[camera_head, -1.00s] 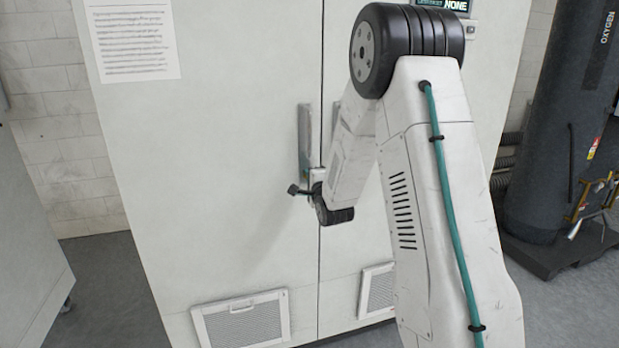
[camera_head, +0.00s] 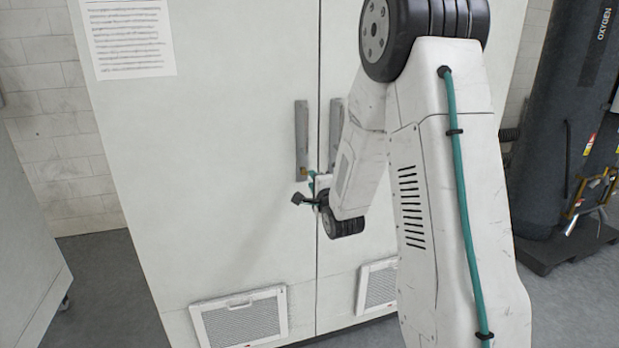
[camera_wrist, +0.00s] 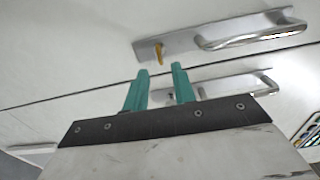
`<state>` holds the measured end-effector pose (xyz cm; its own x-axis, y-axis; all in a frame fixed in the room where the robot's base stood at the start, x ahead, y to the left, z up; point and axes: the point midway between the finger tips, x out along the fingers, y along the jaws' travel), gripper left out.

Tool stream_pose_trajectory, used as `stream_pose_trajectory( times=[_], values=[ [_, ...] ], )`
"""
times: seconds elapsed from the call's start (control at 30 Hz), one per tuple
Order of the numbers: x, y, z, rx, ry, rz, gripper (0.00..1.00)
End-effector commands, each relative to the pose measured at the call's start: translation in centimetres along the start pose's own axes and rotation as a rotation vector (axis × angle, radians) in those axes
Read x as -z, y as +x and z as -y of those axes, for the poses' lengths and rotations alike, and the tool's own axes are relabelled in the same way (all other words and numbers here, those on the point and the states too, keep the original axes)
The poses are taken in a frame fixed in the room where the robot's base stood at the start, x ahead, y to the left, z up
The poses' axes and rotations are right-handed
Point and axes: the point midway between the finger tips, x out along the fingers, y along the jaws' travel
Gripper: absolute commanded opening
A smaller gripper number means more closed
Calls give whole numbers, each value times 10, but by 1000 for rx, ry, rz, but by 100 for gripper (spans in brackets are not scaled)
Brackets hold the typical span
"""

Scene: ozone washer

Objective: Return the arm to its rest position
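My gripper (camera_wrist: 160,72) shows in the wrist view as two teal fingers standing apart, with nothing between them. In the head view it is small and partly hidden by my wrist, with a bit of teal (camera_head: 312,186) showing just below the cabinet handles. My arm is bent, its elbow high at the upper right and its forearm hanging down in front of the cabinet doors.
A tall white cabinet (camera_head: 220,190) with two closed doors stands before me. Its left handle (camera_head: 301,140) and right handle (camera_head: 335,130) are close to my gripper. A yellow key-like piece (camera_wrist: 159,52) sits at one handle. A dark oxygen tank (camera_head: 560,120) stands right.

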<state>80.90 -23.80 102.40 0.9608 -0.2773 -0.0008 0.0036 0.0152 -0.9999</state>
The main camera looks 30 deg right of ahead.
Motion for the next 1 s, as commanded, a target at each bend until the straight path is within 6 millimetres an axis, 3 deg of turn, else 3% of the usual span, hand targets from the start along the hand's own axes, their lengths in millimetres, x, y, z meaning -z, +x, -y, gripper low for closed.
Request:
stream_pose_trajectory(
  times=[0.2, 0.77, 0.87, 1.0],
  values=[
    [0, -13, 0, 0, 0, 0, 26],
    [0, -13, -2, -9, -33, 0, 26],
    [2, -14, -25, -120, -143, 1, 26],
    [6, -36, -80, -417, -369, 46, 26]
  ],
)
